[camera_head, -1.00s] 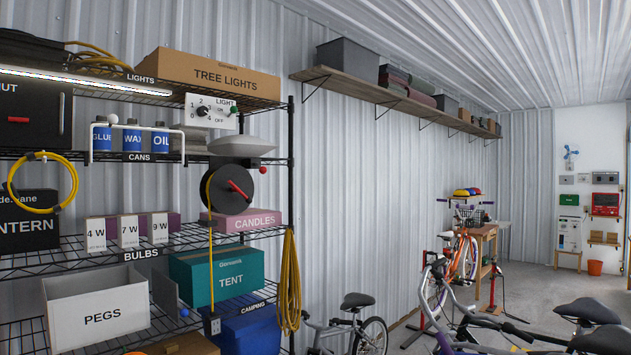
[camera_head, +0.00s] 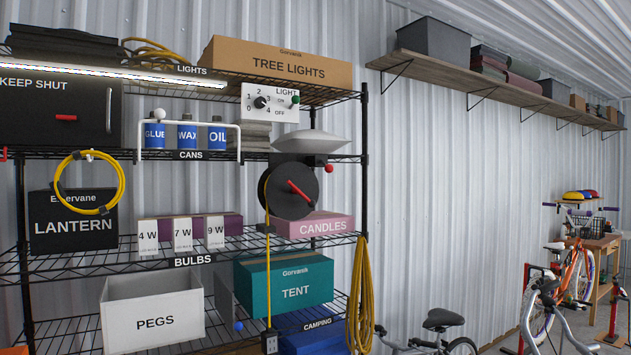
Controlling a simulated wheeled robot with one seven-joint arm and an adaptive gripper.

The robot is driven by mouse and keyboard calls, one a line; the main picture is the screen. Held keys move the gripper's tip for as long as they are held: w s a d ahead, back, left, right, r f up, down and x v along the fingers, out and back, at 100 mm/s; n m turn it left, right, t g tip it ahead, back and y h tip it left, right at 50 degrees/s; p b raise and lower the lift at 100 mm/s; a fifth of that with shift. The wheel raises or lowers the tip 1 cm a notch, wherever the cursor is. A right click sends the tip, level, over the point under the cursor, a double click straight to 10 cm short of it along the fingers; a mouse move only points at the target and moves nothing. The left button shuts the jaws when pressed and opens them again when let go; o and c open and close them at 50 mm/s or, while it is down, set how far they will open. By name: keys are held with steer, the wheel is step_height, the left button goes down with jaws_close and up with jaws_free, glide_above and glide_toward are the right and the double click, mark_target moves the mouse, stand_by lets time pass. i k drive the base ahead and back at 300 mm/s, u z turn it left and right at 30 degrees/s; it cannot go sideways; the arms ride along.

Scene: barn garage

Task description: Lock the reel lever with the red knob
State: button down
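The reel (camera_head: 291,191) is a dark disc on the shelf rack, with a red crank handle (camera_head: 299,191) across its face and a yellow cord (camera_head: 268,270) hanging from its left side. A small red knob (camera_head: 328,168) shows at the reel's upper right edge, below a grey-white dome-shaped cover (camera_head: 312,142). The lever that carries the knob is mostly too small or hidden to make out. My gripper is not in view.
The rack holds a teal TENT box (camera_head: 284,284), a pink CANDLES box (camera_head: 315,225), a white PEGS bin (camera_head: 153,312) and a LIGHT switch panel (camera_head: 270,102). A coiled yellow cord (camera_head: 361,290) hangs at the rack's right post. Bicycles (camera_head: 440,335) stand at the lower right.

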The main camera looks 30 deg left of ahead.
mark_target(329, 168)
steer(key=u, duration=0.55)
steer(key=i, duration=0.65)
steer(key=u, duration=0.7)
